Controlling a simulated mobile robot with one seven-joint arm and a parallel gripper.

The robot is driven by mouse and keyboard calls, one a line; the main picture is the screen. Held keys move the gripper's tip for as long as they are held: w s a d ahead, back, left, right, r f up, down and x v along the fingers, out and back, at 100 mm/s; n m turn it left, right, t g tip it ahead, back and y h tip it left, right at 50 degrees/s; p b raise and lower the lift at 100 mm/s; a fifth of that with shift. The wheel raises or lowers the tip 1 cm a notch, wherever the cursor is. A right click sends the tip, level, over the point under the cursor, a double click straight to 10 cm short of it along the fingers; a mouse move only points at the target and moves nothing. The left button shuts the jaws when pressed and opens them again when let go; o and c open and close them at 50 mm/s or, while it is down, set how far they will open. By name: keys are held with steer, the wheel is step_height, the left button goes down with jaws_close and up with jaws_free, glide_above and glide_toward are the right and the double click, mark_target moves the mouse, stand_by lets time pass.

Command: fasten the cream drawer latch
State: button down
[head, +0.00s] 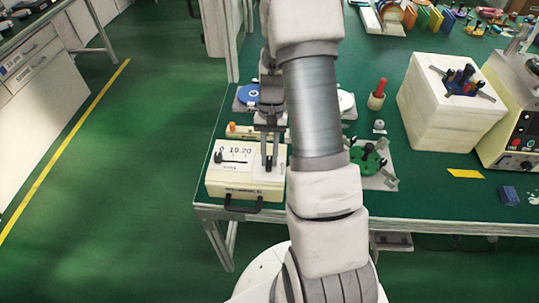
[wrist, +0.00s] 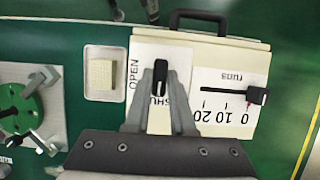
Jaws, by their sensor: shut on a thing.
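The cream drawer box (head: 225,186) stands at the near left corner of the green bench, with a dark handle (head: 243,204) on its front. In the wrist view its top (wrist: 209,58) carries a white label reading OPEN and a partly covered word starting SHU. The black latch knob (wrist: 160,78) stands on that label, between my fingertips. My gripper (wrist: 160,84) is shut on the knob, its fingers on either side.
A black slider (wrist: 257,96) sits beside a 0-10-20 scale on the box. A cream block in a white tray (wrist: 91,93) and a green wheel fixture (head: 368,160) lie nearby. A red-handled tool (head: 378,95) and large white block (head: 440,110) stand further right.

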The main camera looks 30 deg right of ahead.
stand_by(0.4)
steer(key=c, duration=0.8)
jaws_free()
steer(key=shift+o, duration=0.2)
steer(key=shift+r, duration=0.15)
steer(key=p+v, duration=0.1)
steer(key=v, duration=1.6)
steer(key=shift+w+p, duration=0.2)
steer(key=shift+p, duration=0.1)
steer(key=s+a+r+n+t+h, duration=0.1)
steer(key=s+a+r+n+t, duration=0.2)
steer(key=s+a+r, duration=0.3)
steer(key=s+a+r+n+t+h, duration=0.1)
steer(key=s+a+r+n+t, duration=0.2)
steer(key=s, duration=0.9)
steer(key=a+r+t, duration=0.3)
steer(key=a, duration=0.2)
steer(key=shift+s+a+r+n, duration=0.25)
steer(key=shift+s+r+n, duration=0.05)
steer(key=shift+r+n, duration=0.1)
